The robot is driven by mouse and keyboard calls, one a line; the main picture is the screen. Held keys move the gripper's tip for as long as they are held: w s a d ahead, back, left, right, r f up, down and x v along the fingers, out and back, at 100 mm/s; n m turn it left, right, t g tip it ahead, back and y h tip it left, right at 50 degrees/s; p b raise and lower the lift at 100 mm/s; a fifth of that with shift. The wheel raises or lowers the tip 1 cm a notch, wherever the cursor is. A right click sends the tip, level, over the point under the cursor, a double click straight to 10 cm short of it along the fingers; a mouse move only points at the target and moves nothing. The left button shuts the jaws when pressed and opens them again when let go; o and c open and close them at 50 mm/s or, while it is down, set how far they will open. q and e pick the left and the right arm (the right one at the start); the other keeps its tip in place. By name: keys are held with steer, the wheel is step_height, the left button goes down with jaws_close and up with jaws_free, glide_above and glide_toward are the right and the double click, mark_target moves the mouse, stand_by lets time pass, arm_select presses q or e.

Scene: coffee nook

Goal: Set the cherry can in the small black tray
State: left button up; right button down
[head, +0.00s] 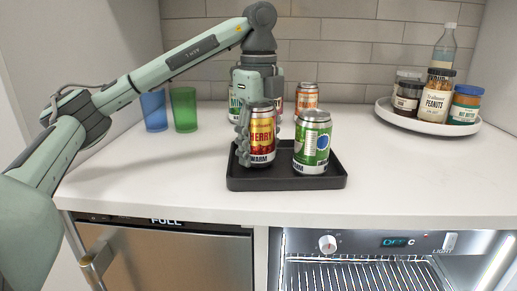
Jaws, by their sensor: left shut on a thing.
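The cherry can (262,146), red and yellow with a "HERRY" label showing, is upright over the left part of the small black tray (318,182). My left gripper (259,132) reaches down from above and behind and is shut on the cherry can. Whether the can's base touches the tray floor I cannot tell. A green and white can (312,143) stands in the tray just right of the cherry can. My right gripper is not in view.
An orange can (306,97) and partly hidden cans stand behind the tray. Blue (153,110) and green (184,109) cups stand at left. A round white tray (451,127) with jars and a bottle stands at right. The counter's front is clear.

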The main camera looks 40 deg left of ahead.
arm_select(q)
steer(key=shift+f, duration=0.25)
steer(key=shift+f, duration=0.1)
steer(key=o, duration=1.5)
step_height(320, 180, up, 12)
steer(key=shift+r, duration=0.15)
